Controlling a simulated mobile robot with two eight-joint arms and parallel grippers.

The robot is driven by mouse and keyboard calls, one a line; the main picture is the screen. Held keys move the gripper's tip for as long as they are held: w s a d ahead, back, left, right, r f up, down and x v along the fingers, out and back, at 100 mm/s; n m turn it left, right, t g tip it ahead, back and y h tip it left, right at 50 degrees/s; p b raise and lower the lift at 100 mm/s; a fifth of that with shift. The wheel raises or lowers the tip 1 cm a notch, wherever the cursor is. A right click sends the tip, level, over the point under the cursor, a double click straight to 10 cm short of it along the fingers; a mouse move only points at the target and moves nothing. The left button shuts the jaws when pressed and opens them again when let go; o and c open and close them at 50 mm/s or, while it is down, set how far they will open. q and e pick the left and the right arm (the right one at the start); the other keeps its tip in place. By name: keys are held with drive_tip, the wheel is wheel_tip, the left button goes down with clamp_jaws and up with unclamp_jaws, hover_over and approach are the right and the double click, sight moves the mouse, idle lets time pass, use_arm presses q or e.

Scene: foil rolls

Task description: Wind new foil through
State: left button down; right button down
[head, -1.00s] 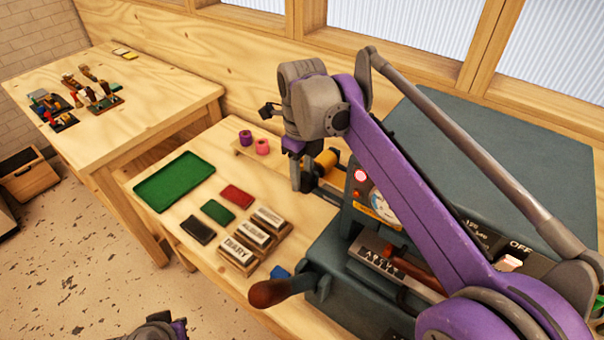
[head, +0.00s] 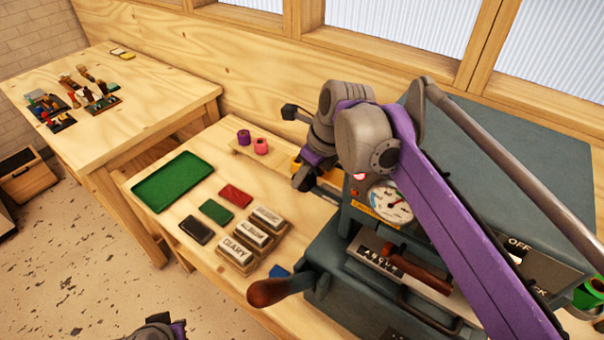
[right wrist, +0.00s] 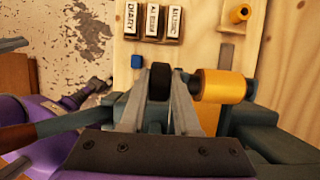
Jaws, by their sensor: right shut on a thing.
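In the right wrist view my right gripper (right wrist: 160,88) is shut on a black knob (right wrist: 160,78), seen between its fingertips. Beside it on the right is a gold foil roll (right wrist: 222,86), with a gold strip (right wrist: 208,118) below it. In the head view my right gripper (head: 303,180) is at the left side of the grey-green foil machine (head: 345,245); my arm hides the knob and this roll. A second gold roll (right wrist: 239,14) stands on the wooden rack. Part of my left gripper (head: 165,328) shows at the bottom edge; its jaws are unclear.
Purple (head: 243,137) and pink (head: 261,146) rolls stand on the rack. A green tray (head: 173,182), colored pads and labelled blocks (head: 250,238) lie left of the machine. Its wooden-ended handle (head: 270,292) juts out left. A green roll (head: 588,294) is at the far right.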

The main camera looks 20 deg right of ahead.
drive_tip(key=c, duration=0.6)
unclamp_jaws()
drive_tip(key=shift+c, duration=0.2)
drive_tip(key=v, duration=1.1)
